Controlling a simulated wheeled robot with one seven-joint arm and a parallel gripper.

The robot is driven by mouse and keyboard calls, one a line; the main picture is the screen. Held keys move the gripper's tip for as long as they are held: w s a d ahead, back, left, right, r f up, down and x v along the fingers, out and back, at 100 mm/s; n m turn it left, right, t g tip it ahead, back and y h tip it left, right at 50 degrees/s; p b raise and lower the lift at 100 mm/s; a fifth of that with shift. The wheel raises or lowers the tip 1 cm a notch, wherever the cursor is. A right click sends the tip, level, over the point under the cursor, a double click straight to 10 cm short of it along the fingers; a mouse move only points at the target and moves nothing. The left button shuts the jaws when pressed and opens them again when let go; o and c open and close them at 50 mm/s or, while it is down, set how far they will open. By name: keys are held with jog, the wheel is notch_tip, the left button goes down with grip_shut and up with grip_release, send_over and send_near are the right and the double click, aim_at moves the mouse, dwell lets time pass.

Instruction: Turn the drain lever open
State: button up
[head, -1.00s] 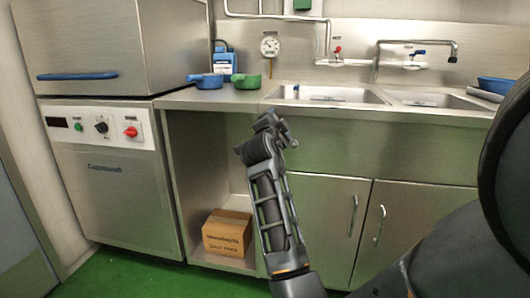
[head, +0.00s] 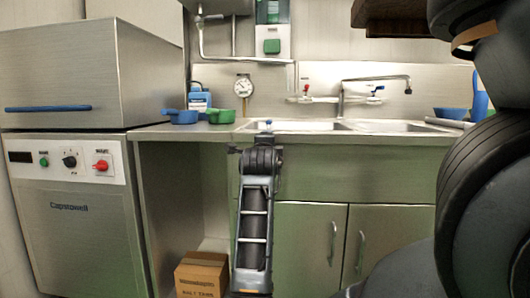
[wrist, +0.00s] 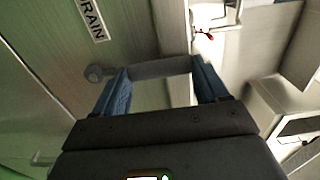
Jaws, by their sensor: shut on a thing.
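The drain lever (wrist: 155,68) is a grey bar with a rounded knob-like end, seen in the wrist view under the sink front. My gripper (wrist: 162,76) has its two blue-padded fingers on either side of the bar and is shut on it. A white label reading "DRAIN" (wrist: 93,18) is on the steel panel beside the lever. In the head view my arm stands in front of the sink front and hides the lever and most of the gripper.
The sink basin (head: 300,126) is above, with taps (head: 345,95) behind. A blue pan (head: 180,117) and a green pan (head: 220,116) stand on the counter. A cardboard box (head: 202,275) sits low in the open bay. Cupboard doors (head: 310,245) are below.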

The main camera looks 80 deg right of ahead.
dwell(0.4)
jog(key=o, duration=1.5)
jog(key=shift+a, duration=0.1)
jog(key=a+p, duration=0.1)
jog(key=a, duration=0.6)
jog(key=shift+s+a, duration=0.3)
jog(key=shift+s, duration=0.05)
